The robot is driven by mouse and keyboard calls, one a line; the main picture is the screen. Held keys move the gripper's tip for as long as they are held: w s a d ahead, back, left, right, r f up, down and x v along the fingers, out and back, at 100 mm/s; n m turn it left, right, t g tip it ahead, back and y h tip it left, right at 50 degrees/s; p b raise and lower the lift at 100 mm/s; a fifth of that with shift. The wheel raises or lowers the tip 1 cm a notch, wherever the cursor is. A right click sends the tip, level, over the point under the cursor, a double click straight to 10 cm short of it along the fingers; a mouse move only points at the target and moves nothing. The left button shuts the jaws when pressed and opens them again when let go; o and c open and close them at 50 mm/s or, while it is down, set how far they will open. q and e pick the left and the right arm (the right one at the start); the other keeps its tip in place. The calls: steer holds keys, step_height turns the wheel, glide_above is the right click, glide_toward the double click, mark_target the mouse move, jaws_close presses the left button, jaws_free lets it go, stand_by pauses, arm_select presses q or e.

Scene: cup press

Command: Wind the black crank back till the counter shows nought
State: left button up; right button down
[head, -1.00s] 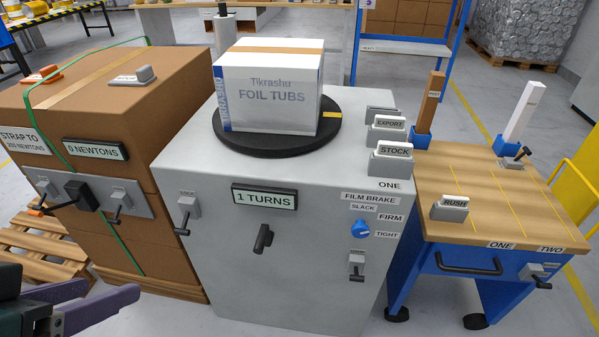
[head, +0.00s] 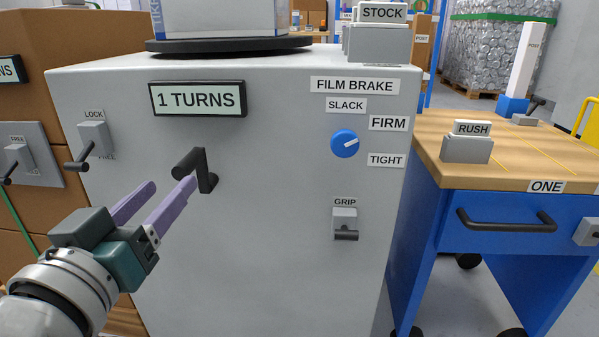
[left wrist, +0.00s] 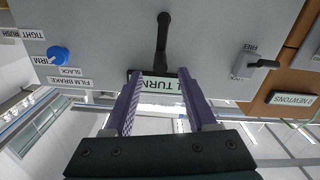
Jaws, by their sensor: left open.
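The black crank (head: 197,170) sticks out of the front of the grey cabinet (head: 270,260), below the counter (head: 198,98), which reads 1 TURNS. My left gripper (head: 168,196) is open and empty in front of the cabinet, its purple fingers pointing at the crank. In the head view one fingertip overlaps the crank's lower left side; I cannot tell whether it touches. In the left wrist view the crank (left wrist: 162,45) lies beyond the fingertips (left wrist: 158,75), roughly between them. My right gripper is not in view.
A LOCK lever (head: 93,142) is left of the crank. A blue film brake knob (head: 344,143) and a GRIP lever (head: 345,222) are to its right. A blue bench (head: 500,215) stands at right, cartons (head: 70,50) at left. The cabinet front below the crank is bare.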

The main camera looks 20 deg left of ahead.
mark_target(193, 151)
arm_select(q)
steer(key=b+x, duration=0.3)
steer(key=x, duration=0.6)
steer(key=shift+a+b, duration=0.1)
steer(key=shift+b, duration=0.2)
steer(key=shift+w+a+r, duration=0.1)
steer(key=shift+w, duration=0.3)
jaws_close()
stand_by(0.7)
